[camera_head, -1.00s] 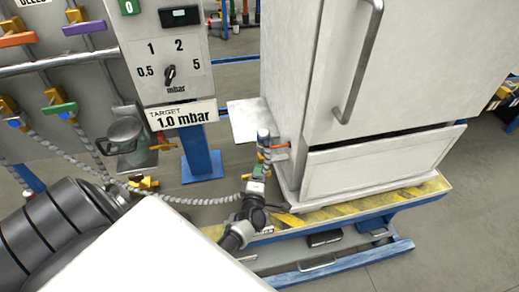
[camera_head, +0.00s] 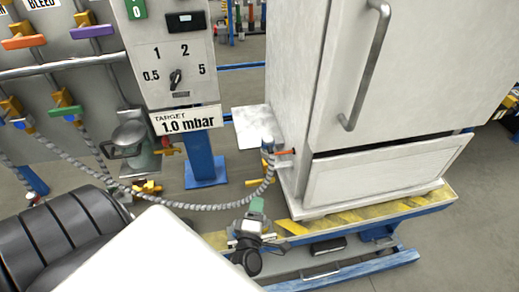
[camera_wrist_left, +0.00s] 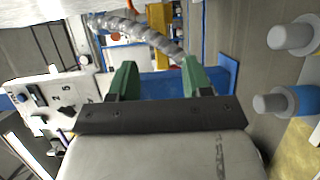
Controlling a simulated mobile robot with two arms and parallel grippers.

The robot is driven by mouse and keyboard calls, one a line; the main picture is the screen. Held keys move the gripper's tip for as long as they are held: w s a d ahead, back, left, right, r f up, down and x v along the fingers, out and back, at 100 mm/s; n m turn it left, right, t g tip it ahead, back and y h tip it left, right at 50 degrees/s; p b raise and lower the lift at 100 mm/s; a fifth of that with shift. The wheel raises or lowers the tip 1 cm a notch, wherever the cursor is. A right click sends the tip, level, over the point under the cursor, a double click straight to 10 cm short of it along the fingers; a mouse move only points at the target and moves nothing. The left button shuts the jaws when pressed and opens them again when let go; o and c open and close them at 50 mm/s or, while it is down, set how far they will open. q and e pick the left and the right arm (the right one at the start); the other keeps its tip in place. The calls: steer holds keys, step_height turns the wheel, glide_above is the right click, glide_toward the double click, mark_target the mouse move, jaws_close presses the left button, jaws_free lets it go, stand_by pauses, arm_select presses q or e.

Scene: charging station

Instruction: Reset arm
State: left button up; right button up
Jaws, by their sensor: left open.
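My left gripper (camera_head: 252,216), with green fingertips, is low in front of the white refrigerator cabinet (camera_head: 350,100). In the left wrist view the two green fingers (camera_wrist_left: 160,80) stand wide apart with nothing between them. A grey ribbed hose (camera_head: 205,206) hangs in a curve from the panel side to a fitting (camera_head: 268,148) on the cabinet's side, above and behind the gripper. The hose also crosses the top of the left wrist view (camera_wrist_left: 145,32), beyond the fingers. My right gripper is not in view.
The valve panel (camera_head: 60,85) has coloured handles. The gauge box (camera_head: 175,60) has a knob and a "TARGET 1.0 mbar" label (camera_head: 186,120). The cabinet stands on a blue lift platform with yellow stripes (camera_head: 345,217). Grey floor is clear at right.

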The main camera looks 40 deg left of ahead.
arm_select(q)
steer(key=shift+s+d, duration=0.1)
steer(key=shift+s, duration=0.1)
stand_by(0.4)
steer(key=s+d+f+m+g+h, duration=0.3)
steer(key=s+d+f+m+h, duration=0.15)
steer(key=f+m, duration=0.4)
steer(key=s+d+f+m+g+h, duration=0.35)
steer(key=s+f+m, duration=0.2)
steer(key=f, duration=0.65)
steer(key=s+a+f+m+g, duration=0.1)
steer(key=s+f+m+g, duration=0.3)
steer(key=s, duration=0.7)
steer(key=s+a+f+m+g, duration=0.1)
steer(key=s+f+m+g, duration=0.3)
steer(key=s+f+m, duration=0.3)
steer(key=s+f, duration=0.1)
steer(key=s, duration=0.3)
steer(key=shift+s+a+f+m, duration=0.15)
steer(key=shift+s+a+m, duration=0.2)
steer(key=shift+s+m, duration=0.05)
steer(key=shift+g, duration=0.25)
steer(key=shift+c, duration=0.2)
